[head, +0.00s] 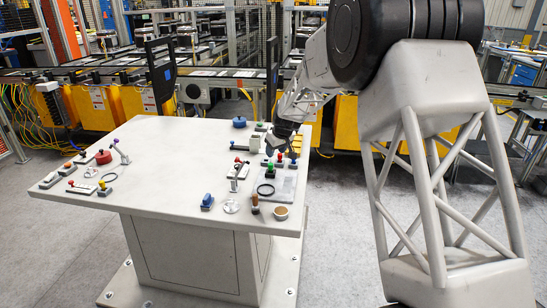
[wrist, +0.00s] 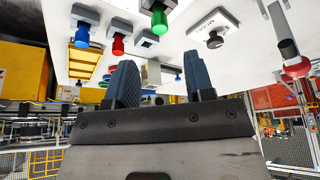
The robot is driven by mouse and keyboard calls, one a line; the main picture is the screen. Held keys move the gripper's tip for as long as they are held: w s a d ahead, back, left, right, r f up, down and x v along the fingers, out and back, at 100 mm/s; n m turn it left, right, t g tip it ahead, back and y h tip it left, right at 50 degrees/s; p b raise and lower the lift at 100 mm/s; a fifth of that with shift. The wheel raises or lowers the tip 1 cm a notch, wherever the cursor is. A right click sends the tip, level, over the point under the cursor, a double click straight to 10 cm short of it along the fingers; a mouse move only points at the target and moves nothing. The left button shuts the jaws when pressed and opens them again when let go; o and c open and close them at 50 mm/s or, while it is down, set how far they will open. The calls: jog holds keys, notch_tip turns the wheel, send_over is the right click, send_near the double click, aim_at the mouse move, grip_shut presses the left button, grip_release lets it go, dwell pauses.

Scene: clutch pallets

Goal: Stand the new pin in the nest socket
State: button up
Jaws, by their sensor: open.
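My gripper (head: 285,138) is over the back right of the white table; in the wrist view its two dark blue fingers (wrist: 161,80) are apart with nothing held between them. Small pegs with coloured heads stand near it: a red one (wrist: 118,45), a green one (wrist: 159,18) and a blue one (wrist: 82,35). In the head view the red one (head: 280,157) and the green one (head: 269,170) show below the gripper. Which item is the new pin, and which is the nest socket, I cannot tell at this size.
A clear plate (head: 287,182), a black ring (head: 265,190), a brown-topped post (head: 255,203) and a tan cup (head: 281,213) are at the right edge. A pale block (head: 254,145) stands left of the gripper. The table's middle (head: 170,165) is mostly clear.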

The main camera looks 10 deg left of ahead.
jog(key=shift+v, duration=1.35)
jog(key=s+d+r+m, duration=0.1)
jog(key=s+d+r, duration=0.4)
jog(key=s+d, duration=0.25)
jog(key=s+d+r+m+h, duration=0.1)
jog(key=s+d+r+m, duration=0.1)
jog(key=s+d+r, duration=0.5)
jog(key=s+d+r+m, duration=0.15)
jog(key=s+d, duration=0.35)
jog(key=s, duration=0.5)
jog(key=s+d+f+m, duration=0.1)
jog(key=s+d, duration=0.3)
jog(key=s, duration=0.7)
jog(key=s+d+f+m+h, duration=0.1)
jog(key=s+d, duration=0.4)
jog(key=s, duration=0.7)
jog(key=s+d+f+m+h, duration=0.1)
jog(key=s+d, duration=0.3)
jog(key=s, duration=0.8)
jog(key=shift+d+m+g, duration=0.3)
jog(key=shift+d+m, duration=0.05)
jog(key=shift+m, duration=0.5)
